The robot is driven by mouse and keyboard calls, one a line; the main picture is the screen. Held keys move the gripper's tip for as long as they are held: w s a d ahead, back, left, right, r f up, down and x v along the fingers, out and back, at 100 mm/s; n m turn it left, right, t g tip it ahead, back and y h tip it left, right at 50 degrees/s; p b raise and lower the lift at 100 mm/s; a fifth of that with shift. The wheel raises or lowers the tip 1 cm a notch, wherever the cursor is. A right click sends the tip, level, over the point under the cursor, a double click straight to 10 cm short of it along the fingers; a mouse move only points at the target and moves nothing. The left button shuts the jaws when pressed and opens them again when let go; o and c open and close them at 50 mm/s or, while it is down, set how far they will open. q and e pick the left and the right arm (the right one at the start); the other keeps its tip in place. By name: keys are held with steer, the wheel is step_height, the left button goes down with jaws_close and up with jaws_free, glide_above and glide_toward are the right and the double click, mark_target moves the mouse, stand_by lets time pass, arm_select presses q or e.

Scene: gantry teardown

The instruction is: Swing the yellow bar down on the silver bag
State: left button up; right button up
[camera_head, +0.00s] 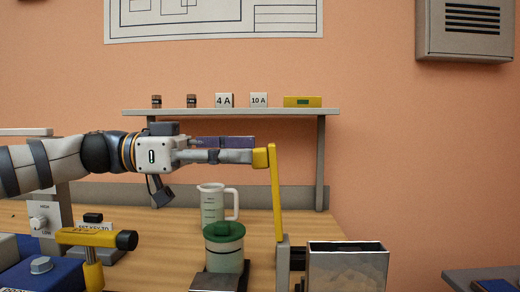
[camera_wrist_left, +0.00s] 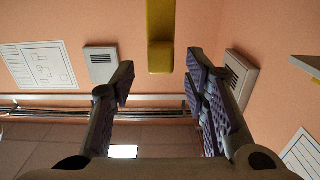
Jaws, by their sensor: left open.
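The yellow bar (camera_head: 277,195) stands nearly upright on a grey post (camera_head: 283,262), with a short yellow end piece at its top pointing left. My left gripper (camera_head: 252,150) is level beside that end piece, its fingertips close to it. In the left wrist view the gripper (camera_wrist_left: 160,82) is open, with the end of the yellow bar (camera_wrist_left: 160,40) ahead and in line with the gap between the fingers. I cannot tell whether they touch. The silver bag (camera_head: 346,270) is at lower right, right of the post. My right gripper is not in view.
A green-lidded jar (camera_head: 224,248) and a measuring jug (camera_head: 212,203) stand below my left gripper. A grey shelf (camera_head: 230,112) with small labelled blocks runs behind. Blue equipment (camera_head: 40,276) and another yellow lever (camera_head: 88,237) are at lower left.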

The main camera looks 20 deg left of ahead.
mark_target(259, 149)
arm_select(q)
steer(key=x, duration=0.3)
steer(key=shift+w+d, duration=0.1)
steer(key=shift+d, duration=0.15)
